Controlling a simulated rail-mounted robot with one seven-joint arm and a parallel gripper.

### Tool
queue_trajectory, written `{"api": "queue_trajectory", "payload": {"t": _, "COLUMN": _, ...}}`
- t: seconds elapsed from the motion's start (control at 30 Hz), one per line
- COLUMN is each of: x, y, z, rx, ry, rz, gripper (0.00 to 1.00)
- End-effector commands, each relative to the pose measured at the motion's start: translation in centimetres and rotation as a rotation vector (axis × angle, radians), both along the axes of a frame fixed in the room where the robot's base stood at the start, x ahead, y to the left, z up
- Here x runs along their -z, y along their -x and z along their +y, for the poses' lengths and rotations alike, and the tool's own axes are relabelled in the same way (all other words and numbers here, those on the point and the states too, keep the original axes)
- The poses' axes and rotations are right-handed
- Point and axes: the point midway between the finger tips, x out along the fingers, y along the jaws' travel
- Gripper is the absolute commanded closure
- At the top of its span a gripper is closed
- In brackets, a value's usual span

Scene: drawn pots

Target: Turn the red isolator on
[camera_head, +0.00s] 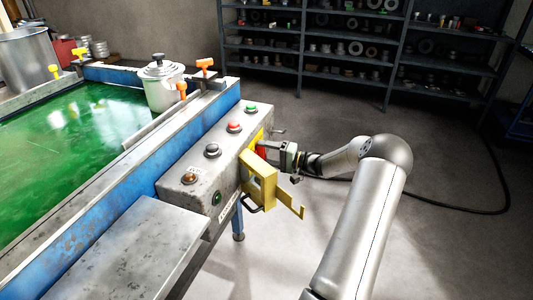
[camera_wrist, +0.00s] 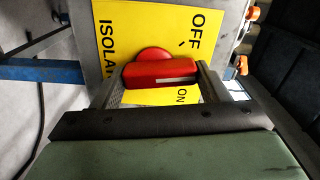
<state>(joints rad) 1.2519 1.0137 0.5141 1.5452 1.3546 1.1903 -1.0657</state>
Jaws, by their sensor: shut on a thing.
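The red isolator (camera_wrist: 160,73) is a rotary handle on a yellow plate (camera_wrist: 118,22) marked OFF, ON and ISOLA in the wrist view. The handle lies crosswise in that picture, with a pale mark near its right end, between the OFF and ON words. My gripper (camera_wrist: 160,88) has a finger on each side of the handle and is shut on it. In the head view my gripper (camera_head: 268,147) reaches the end face of the grey control box, and only a little of the red isolator (camera_head: 261,152) shows beside it.
A yellow hinged guard (camera_head: 260,180) hangs open just below and in front of my gripper. The grey control box (camera_head: 218,160) carries several buttons on top. A green-topped bench (camera_head: 80,120) with a lidded pot (camera_head: 160,88) stands left.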

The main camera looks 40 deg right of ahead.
Motion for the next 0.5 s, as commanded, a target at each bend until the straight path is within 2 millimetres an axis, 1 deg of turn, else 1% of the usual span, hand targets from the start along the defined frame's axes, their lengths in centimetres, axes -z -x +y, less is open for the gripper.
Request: {"api": "queue_trajectory", "payload": {"t": 0.5, "x": -0.01, "y": -0.06, "z": -0.23, "rx": -0.001, "ry": -0.419, "rz": 0.255, "gripper": 0.55}}
